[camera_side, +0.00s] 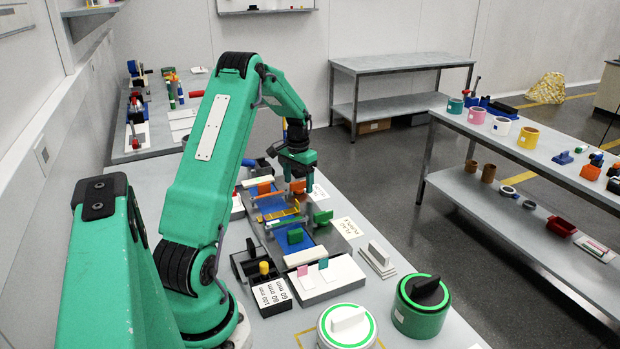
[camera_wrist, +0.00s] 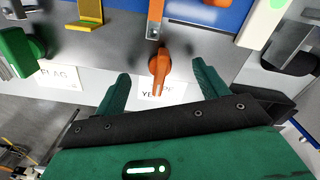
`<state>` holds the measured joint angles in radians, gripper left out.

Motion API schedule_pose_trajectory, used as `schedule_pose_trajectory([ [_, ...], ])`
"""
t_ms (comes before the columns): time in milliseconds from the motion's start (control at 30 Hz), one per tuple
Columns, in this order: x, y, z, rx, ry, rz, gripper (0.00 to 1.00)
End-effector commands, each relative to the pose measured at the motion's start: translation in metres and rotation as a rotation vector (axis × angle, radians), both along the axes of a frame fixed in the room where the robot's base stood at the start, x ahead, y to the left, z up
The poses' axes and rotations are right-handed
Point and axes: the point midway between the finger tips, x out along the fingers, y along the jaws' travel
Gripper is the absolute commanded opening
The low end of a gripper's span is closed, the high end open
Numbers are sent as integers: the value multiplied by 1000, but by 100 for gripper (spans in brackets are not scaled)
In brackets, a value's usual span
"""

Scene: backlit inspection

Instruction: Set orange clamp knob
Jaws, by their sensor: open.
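The orange clamp knob (camera_wrist: 160,66) is a lever-shaped handle on the grey fixture edge, just below an upright orange bar (camera_wrist: 155,18) in the wrist view. Its lower end points toward my gripper. My gripper (camera_wrist: 161,72) is open, with one green finger on each side of the knob and a visible gap to each. It holds nothing. In the side view my gripper (camera_side: 299,176) is low over the far part of the bench fixture, and an orange part (camera_side: 298,187) shows right under it. Whether the fingers touch anything there cannot be told.
A green knob (camera_wrist: 18,52) stands left of the orange one, beside a FLAG label (camera_wrist: 58,76). A yellow bracket (camera_wrist: 90,14) and a metal clamp (camera_wrist: 292,45) are close by. Large dial knobs (camera_side: 421,305) stand at the bench's near end. A shelf table (camera_side: 460,185) is at right.

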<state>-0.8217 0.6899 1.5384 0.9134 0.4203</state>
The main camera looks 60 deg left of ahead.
Motion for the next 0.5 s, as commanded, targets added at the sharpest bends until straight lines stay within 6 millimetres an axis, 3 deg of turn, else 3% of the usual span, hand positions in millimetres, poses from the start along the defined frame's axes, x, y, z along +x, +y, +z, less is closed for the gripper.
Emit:
schedule_pose_trajectory([
  [500,0,0,0,0,0,-346,73],
])
